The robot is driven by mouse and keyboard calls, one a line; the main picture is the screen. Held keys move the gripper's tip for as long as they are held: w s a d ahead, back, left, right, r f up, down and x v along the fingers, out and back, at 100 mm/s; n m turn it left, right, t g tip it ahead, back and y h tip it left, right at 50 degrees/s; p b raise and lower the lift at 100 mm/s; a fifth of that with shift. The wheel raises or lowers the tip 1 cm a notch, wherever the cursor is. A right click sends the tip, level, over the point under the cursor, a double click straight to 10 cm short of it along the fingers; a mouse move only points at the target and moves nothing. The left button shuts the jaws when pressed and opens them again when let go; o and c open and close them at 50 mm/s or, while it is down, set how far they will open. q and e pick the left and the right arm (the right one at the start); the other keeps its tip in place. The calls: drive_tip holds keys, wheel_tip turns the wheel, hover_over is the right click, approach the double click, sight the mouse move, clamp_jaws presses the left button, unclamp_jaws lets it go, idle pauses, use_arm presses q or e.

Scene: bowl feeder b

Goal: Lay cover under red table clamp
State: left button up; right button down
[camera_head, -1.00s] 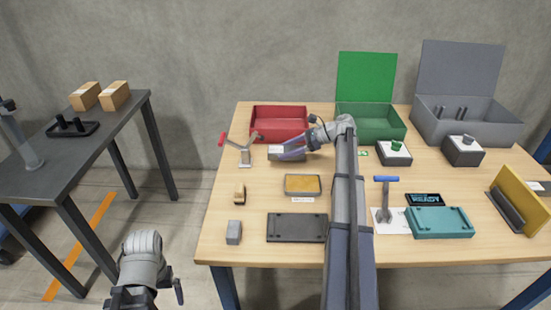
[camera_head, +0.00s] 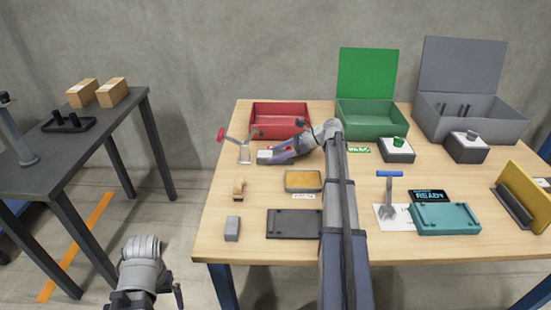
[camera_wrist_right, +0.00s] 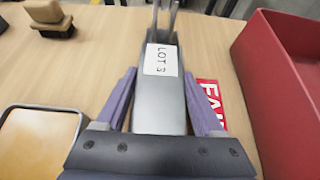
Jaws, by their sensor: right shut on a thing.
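The red-handled table clamp (camera_head: 244,153) stands on the table at the back left, its red handle (camera_head: 221,134) raised to the left. My right gripper (camera_head: 267,156) is just right of the clamp, low over the table. In the right wrist view its purple fingers (camera_wrist_right: 160,105) are shut on the cover (camera_wrist_right: 160,112), a grey piece with a "LOT 3" label. The cover's far end points toward upright grey prongs (camera_wrist_right: 165,20), apparently the clamp; whether they touch is unclear. My left gripper (camera_head: 143,300) is at the bottom left, its fingers not clearly visible.
A red bin (camera_head: 280,117) stands right behind the right gripper, with a red "FAIL" label (camera_wrist_right: 209,100) before it. An orange-topped tray (camera_head: 303,180), a small wooden-topped piece (camera_head: 239,188) and a dark plate (camera_head: 293,223) lie nearer. Table between them is free.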

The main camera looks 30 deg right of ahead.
drive_tip(key=shift+f, duration=0.15)
unclamp_jaws()
drive_tip(key=shift+r, duration=0.3)
drive_tip(key=p+v, duration=0.5)
drive_tip(key=v, duration=0.6)
drive_tip(key=shift+p, duration=0.3)
drive_tip(key=shift+s+d+r, duration=0.15)
drive_tip(key=shift+s+d, duration=0.1)
drive_tip(key=shift+d, duration=0.1)
